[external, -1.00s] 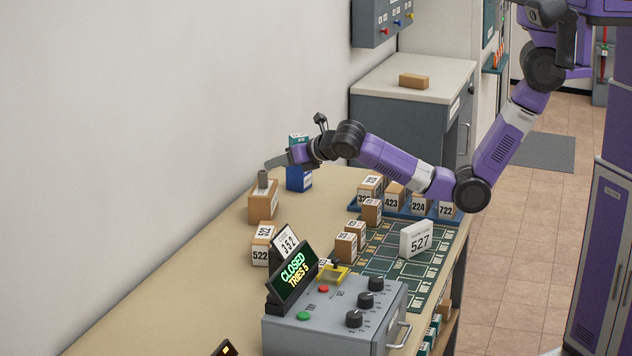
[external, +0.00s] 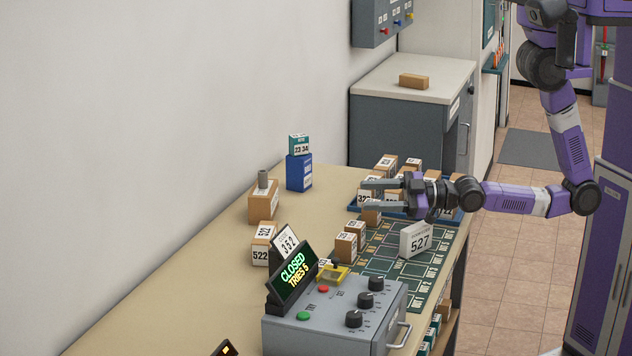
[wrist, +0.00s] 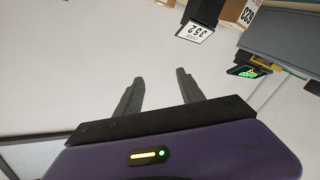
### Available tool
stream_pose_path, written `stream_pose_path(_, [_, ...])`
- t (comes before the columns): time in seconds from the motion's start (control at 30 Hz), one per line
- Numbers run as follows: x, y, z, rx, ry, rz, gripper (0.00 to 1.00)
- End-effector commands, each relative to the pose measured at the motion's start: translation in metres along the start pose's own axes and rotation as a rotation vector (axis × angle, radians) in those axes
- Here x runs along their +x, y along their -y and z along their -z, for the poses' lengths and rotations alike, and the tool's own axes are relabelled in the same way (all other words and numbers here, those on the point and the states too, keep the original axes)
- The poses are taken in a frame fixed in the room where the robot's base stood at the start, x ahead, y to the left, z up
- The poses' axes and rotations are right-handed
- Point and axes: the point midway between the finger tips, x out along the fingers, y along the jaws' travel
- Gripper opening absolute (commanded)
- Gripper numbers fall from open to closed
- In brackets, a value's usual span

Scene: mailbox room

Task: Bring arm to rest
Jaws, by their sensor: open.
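My gripper (external: 372,195) is open, its two fingers pointing left above the far part of the table (external: 215,262), in front of the tray of boxes in the external view. In the wrist view my gripper (wrist: 157,85) shows two spread fingers with nothing between them. The rest of my arm reaches back to the right, past the table's right edge, with its elbow low. The gripper partly hides some of the numbered boxes (external: 386,163).
A box with a grey cylinder on top (external: 263,203) and a blue box (external: 299,172) stand near the wall. A white 527 block (external: 420,239) stands close below my wrist. A grey control box (external: 335,310) stands in front. The table's left part is clear.

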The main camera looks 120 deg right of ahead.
Motion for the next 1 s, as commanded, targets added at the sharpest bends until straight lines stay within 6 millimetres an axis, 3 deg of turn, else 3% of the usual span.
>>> stream_pose_path(0.03, [-0.023,0.008,0.002,0.07,-0.008,0.023,0.46])
stream_pose_path(0.3, [-0.125,0.026,0.024,0.409,-0.027,0.131,0.46])
stream_pose_path(0.6, [-0.225,0.028,0.032,0.532,0.076,0.278,0.46])
stream_pose_path(0.8, [-0.269,0.033,0.019,0.503,0.177,0.368,0.46])
stream_pose_path(1.0, [-0.282,0.036,0.014,0.491,0.205,0.402,0.46])
